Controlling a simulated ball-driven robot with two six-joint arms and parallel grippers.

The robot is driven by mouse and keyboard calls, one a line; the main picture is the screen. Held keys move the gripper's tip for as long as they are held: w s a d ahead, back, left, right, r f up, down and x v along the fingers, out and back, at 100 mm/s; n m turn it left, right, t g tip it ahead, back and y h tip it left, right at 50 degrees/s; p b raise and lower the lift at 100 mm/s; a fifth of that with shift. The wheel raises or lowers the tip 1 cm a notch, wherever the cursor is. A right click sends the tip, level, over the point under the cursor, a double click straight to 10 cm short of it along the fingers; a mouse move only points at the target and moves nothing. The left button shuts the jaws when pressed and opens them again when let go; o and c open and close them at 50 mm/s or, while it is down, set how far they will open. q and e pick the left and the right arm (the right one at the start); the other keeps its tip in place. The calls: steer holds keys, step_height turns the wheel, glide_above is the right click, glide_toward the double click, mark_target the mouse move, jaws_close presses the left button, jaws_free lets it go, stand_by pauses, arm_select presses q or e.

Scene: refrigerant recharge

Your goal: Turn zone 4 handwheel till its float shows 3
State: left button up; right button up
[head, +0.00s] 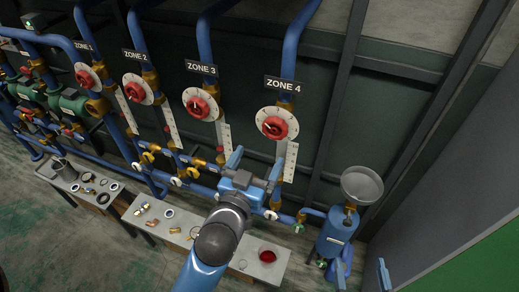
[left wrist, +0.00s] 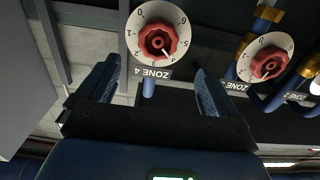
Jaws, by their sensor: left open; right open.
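The zone 4 handwheel (head: 275,128) is a red knob on a white numbered dial, below the ZONE 4 label (head: 284,85). In the left wrist view the red handwheel (left wrist: 158,41) appears upside down, with a pale mark at its lower right. The white float scale (head: 291,161) stands below the dial; its reading is too small to tell. My left gripper (head: 256,164) is open and empty, below the handwheel and apart from it. Its two fingers also show in the left wrist view (left wrist: 155,92). My right gripper (head: 363,274) is partly in view at the bottom right, open.
The zone 3 handwheel (head: 201,104) and its scale stand to the left, with more zones beyond. A blue tank (head: 335,235) with a grey pan (head: 362,185) stands at the right. A bench (head: 255,268) with small parts and a red bowl (head: 267,256) lies below.

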mark_target(273, 131)
arm_select(q)
steer(key=shift+w+d, duration=0.25)
steer(key=shift+w, duration=0.2)
steer(key=x, duration=0.8)
steer(key=shift+w+d, duration=0.15)
steer(key=shift+w, duration=0.1)
steer(key=shift+c, duration=0.2)
steer(key=shift+f, duration=0.1)
steer(key=c, duration=1)
steer(key=shift+m+p, duration=0.5)
steer(key=shift+m, duration=0.2)
steer(key=shift+m+p, duration=0.4)
steer(key=shift+m, duration=0.2)
